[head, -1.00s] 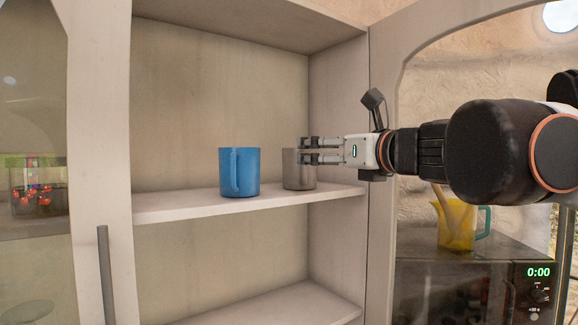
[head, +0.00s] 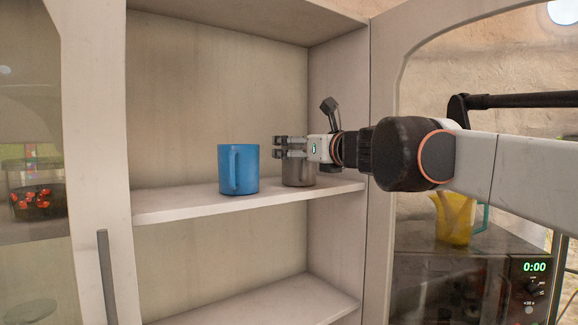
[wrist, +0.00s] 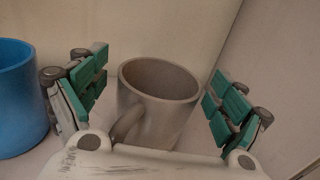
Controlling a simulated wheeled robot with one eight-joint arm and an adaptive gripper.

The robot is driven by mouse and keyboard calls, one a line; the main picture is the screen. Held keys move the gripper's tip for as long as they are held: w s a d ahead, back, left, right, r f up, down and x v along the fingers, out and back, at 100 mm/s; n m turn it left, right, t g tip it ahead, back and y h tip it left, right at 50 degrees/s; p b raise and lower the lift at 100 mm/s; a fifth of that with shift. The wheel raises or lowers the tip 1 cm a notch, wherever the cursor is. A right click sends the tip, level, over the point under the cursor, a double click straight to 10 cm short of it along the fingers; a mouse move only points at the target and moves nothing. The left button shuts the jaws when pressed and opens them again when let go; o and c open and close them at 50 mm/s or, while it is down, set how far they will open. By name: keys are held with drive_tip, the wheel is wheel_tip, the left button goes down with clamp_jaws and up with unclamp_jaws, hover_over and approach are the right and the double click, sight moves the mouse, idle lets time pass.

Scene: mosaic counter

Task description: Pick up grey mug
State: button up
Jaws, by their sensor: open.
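The grey mug (head: 298,174) stands upright on the cabinet shelf, partly hidden behind my gripper in the head view. In the wrist view the grey mug (wrist: 160,104) sits between my gripper's two green-padded fingers, with clear gaps on both sides. Its handle points toward the wrist camera. My gripper (head: 276,147) is open and holds nothing. In the head view its fingertips overlap the mug's upper part and reach past its left side. My gripper also shows in the wrist view (wrist: 158,88).
A blue mug (head: 238,169) stands on the shelf (head: 190,207) just left of the grey mug, close to my left finger in the wrist view. The cabinet's right wall is near on the other side. A yellow pitcher (head: 453,217) stands on the microwave (head: 455,275).

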drive_tip(key=c, duration=1.3)
drive_tip(key=shift+r, duration=0.1)
